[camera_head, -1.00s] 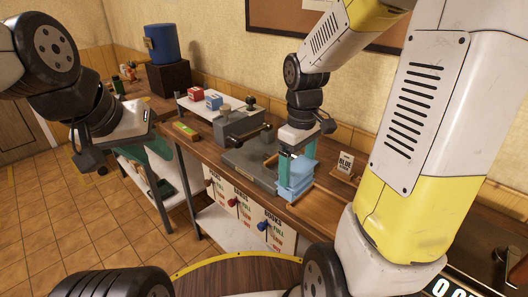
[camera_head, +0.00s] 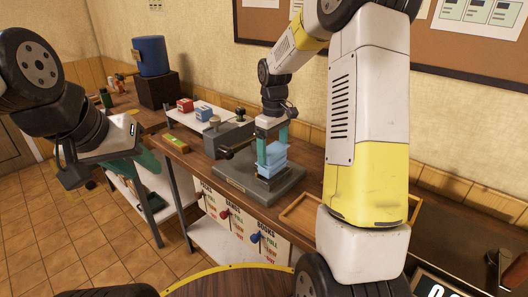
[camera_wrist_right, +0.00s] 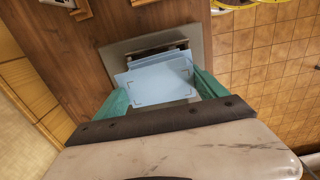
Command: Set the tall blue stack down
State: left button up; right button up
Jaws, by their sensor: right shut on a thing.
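The tall blue stack (camera_head: 273,160) is light blue with slightly uneven layers. It is between the teal fingers of my right gripper (camera_head: 272,147), over the grey base plate (camera_head: 230,183) of the press. The right wrist view shows the top sheet of the stack (camera_wrist_right: 160,82), with corner marks, and a teal finger (camera_wrist_right: 112,103) on each side. The plate's edge (camera_wrist_right: 113,50) shows beyond it. I cannot tell whether the stack's underside touches the plate. My left gripper (camera_head: 142,160) hangs at the left, away from the stack; its finger gap is unclear.
An empty-looking wooden tray (camera_head: 298,213) lies right of the press, partly behind my right arm. The press body (camera_head: 228,137) has a dark handle. Tags with knobs hang on the bench front.

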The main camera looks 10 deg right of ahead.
jog(key=shift+s+f, duration=0.1)
jog(key=shift+f, duration=1.4)
jog(key=shift+f, duration=0.1)
jog(key=o, duration=1.6)
